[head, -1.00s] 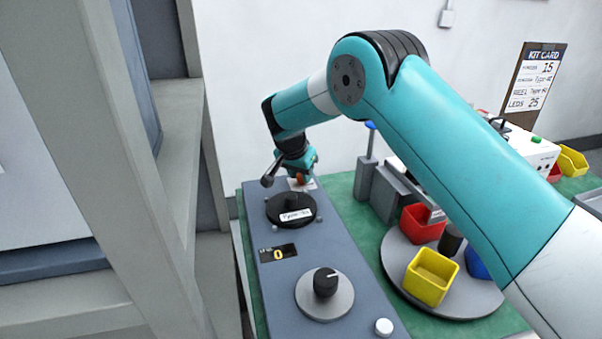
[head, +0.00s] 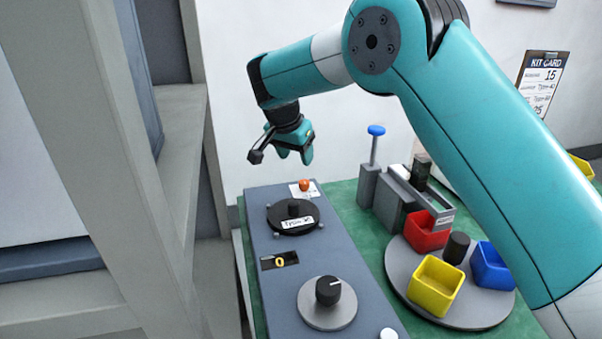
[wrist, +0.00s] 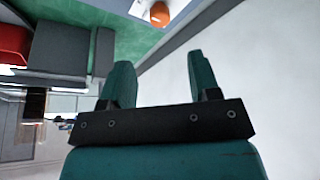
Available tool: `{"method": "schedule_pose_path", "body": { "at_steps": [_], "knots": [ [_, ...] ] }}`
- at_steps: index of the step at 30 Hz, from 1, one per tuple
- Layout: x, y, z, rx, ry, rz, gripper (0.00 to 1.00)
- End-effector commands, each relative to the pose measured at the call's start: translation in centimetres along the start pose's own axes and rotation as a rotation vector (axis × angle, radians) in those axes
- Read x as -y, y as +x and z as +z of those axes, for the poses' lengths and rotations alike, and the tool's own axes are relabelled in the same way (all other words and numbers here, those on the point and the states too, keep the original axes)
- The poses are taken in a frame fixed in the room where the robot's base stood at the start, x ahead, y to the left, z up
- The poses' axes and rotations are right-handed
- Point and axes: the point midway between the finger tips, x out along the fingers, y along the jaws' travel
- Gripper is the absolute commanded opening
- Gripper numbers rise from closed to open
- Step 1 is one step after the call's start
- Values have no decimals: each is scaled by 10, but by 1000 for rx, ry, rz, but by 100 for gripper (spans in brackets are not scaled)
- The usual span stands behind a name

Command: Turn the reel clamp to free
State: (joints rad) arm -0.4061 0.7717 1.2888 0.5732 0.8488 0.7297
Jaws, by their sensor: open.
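An orange knob (head: 304,185), which looks like the reel clamp, stands on a white label plate (head: 313,192) at the far end of the grey panel (head: 300,243). The black reel (head: 284,215) with a white type label lies just in front of it. My gripper (head: 294,157) is open and empty, above the orange knob and apart from it. In the wrist view my two teal fingers (wrist: 159,78) are spread, and the orange knob (wrist: 159,13) shows beyond them at the top edge. The label's writing by the knob is too small to read.
A display (head: 279,261) reading 0 and a black dial (head: 328,291) are nearer on the panel. To the right, a turntable (head: 417,311) carries red, yellow and blue bins. A blue-topped post (head: 375,147) stands behind. A grey rack frame (head: 165,200) stands left.

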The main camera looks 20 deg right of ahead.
Motion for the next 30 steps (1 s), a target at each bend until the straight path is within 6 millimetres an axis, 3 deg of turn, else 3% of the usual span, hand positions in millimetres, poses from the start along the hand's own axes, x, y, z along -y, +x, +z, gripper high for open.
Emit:
{"method": "schedule_pose_path", "body": {
  "at_steps": [3, 9, 25, 30],
  "knots": [
    [1, -30, 0, -1, 1, -3, 56],
    [0, -61, 0, 0, 0, -1, 56],
    [-3, -73, -1, 3, -14, -3, 56],
    [-28, -91, 5, 39, -191, -45, 56]
  ]
}}
